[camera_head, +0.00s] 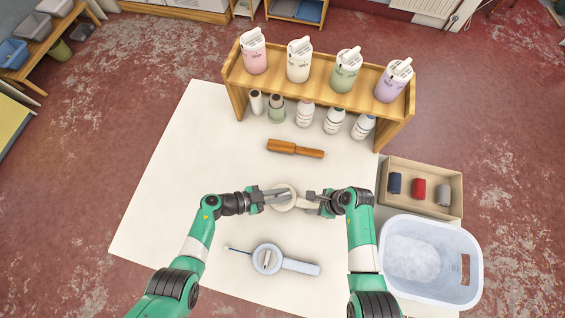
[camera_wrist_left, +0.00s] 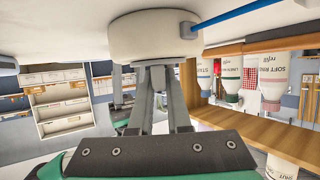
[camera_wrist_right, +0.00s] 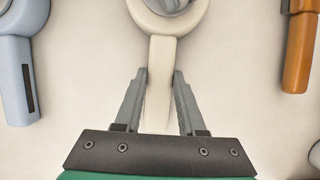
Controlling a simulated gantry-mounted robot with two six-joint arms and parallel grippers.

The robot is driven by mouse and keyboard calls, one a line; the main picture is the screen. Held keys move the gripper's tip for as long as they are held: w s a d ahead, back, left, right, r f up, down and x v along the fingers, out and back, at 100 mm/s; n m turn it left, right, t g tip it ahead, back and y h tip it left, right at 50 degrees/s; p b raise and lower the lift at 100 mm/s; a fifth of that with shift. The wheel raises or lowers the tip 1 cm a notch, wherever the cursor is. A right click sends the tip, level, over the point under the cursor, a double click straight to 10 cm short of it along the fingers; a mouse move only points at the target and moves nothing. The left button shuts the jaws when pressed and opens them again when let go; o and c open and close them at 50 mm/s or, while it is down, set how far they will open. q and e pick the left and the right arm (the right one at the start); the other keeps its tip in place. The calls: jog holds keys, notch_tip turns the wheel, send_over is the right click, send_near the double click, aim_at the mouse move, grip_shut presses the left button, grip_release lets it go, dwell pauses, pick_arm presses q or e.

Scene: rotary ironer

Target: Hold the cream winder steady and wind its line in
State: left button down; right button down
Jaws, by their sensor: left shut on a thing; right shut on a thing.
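The cream winder lies flat on the white tabletop mat at the middle, its round body (camera_head: 284,197) partly covered by my left gripper. My left gripper (camera_head: 284,192) reaches in from the left and is shut on the grey crank part on top of the body; the cream body also shows in the left wrist view (camera_wrist_left: 155,35). A blue line (camera_wrist_left: 245,14) runs out from a small grey block at its side. My right gripper (camera_head: 311,202) is shut on the cream handle (camera_wrist_right: 160,80), seen between its fingers in the right wrist view.
A light-blue winder (camera_head: 267,259) lies in front, and a brown wooden tool (camera_head: 295,148) behind. A wooden shelf (camera_head: 320,82) with bottles stands at the back. The mat's left side is clear.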

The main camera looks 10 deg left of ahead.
pick_arm(q)
jog(key=shift+s+f+m+g, duration=0.15)
jog(key=shift+m+g, duration=0.25)
jog(key=shift+g, duration=0.1)
jog(key=c, duration=0.9)
grip_release()
jog(key=shift+o, duration=0.2)
jog(key=shift+a, duration=0.15)
jog(key=shift+a+r, duration=0.3)
jog(key=v, duration=1.1)
jog(key=shift+s, duration=0.2)
jog(key=shift+f, duration=0.1)
